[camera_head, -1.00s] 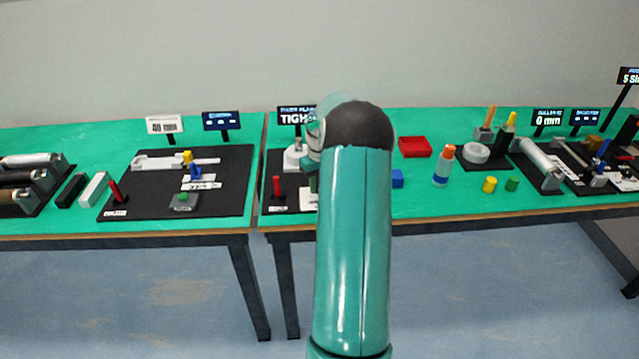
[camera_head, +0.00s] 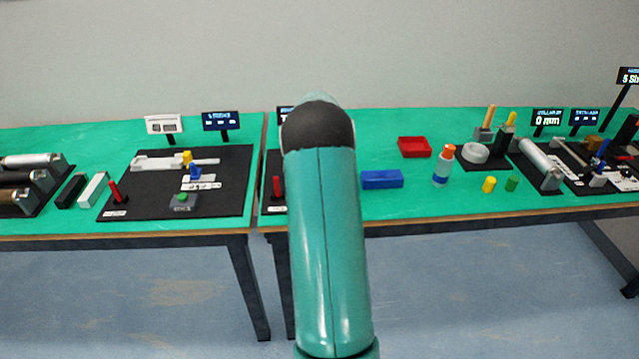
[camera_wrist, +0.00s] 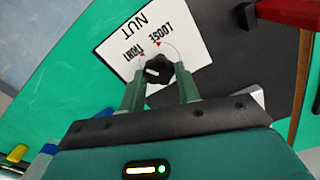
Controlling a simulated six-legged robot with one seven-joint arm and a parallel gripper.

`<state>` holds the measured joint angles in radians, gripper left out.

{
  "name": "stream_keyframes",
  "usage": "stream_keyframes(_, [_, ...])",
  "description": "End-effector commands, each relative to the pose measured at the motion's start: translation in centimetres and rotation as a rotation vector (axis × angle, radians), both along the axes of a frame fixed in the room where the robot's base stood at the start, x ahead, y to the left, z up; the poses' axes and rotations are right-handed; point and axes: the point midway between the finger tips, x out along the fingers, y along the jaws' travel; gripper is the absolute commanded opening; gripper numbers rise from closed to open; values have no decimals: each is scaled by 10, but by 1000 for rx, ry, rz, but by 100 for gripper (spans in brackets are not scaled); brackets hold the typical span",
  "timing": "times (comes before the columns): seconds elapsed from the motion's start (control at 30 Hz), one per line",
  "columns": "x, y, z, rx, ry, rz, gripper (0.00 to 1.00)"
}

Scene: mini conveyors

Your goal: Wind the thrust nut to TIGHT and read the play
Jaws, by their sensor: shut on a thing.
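The thrust nut (camera_wrist: 158,68) is a dark knob with a pale pointer mark. It sits on a white card (camera_wrist: 130,45) printed NUT, TIGHT and LOOSE, with small red arrow tips by the two words. My gripper (camera_wrist: 161,76) has its green fingers on either side of the knob and is shut on it. The pale mark lies on the knob's left side in the wrist view, below the word TIGHT. In the head view my arm hides the nut and most of the station's display (camera_head: 285,115), so its text cannot be read.
A red post (camera_head: 277,187) stands on the station's black board. A table gap runs just left of the station. Green tabletop is free around the blue block.

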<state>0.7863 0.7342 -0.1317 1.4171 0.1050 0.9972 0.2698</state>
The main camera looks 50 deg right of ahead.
Motion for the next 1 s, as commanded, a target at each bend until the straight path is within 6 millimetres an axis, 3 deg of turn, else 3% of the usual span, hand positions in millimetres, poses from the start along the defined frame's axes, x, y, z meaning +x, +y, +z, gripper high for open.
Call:
stream_keyframes(0.67, [1,-1,1,-2,-3,-74,10])
stream_keyframes(0.7, [1,-1,1,-2,-3,-74,36])
stream_keyframes(0.8, [0,0,0,-2,-2,-74,54])
stream_keyframes(1.0, [0,0,0,-1,-1,-73,54])
